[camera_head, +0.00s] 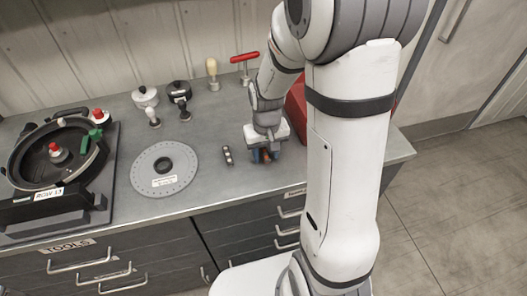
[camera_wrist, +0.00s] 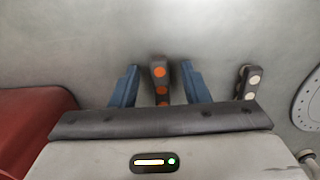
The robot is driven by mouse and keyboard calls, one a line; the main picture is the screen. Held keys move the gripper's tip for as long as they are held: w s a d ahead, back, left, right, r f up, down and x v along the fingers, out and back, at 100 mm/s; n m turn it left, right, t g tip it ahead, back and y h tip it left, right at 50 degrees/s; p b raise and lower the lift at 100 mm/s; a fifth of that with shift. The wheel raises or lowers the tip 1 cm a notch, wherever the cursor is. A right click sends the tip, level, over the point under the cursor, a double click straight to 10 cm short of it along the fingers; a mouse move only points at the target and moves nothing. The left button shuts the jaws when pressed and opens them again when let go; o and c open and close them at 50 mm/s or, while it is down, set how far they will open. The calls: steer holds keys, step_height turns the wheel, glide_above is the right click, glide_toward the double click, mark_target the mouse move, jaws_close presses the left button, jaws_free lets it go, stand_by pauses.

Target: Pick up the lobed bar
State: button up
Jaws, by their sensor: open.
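A dark bar with orange round spots (camera_wrist: 153,84) lies on the grey worktop between my fingers in the wrist view. Only a little orange shows beneath my gripper in the head view. My gripper (camera_wrist: 160,72) is open, one blue finger on each side of this bar, with a gap on both sides. My gripper (camera_head: 264,156) is low over the worktop in the head view. A second dark bar, with pale round spots (camera_head: 227,155), lies left of my gripper; it shows at right in the wrist view (camera_wrist: 242,82). The frames do not settle which bar is the lobed one.
A pale perforated disc (camera_head: 184,186) lies farther left, beyond it a dark round machine (camera_head: 28,160). Black and white knobs (camera_head: 146,97) and a red T-handle (camera_head: 244,58) stand at the back. A red object (camera_wrist: 28,125) stands close to my gripper.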

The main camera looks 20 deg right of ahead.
steer(key=shift+c, duration=0.3)
jaws_close()
stand_by(0.3)
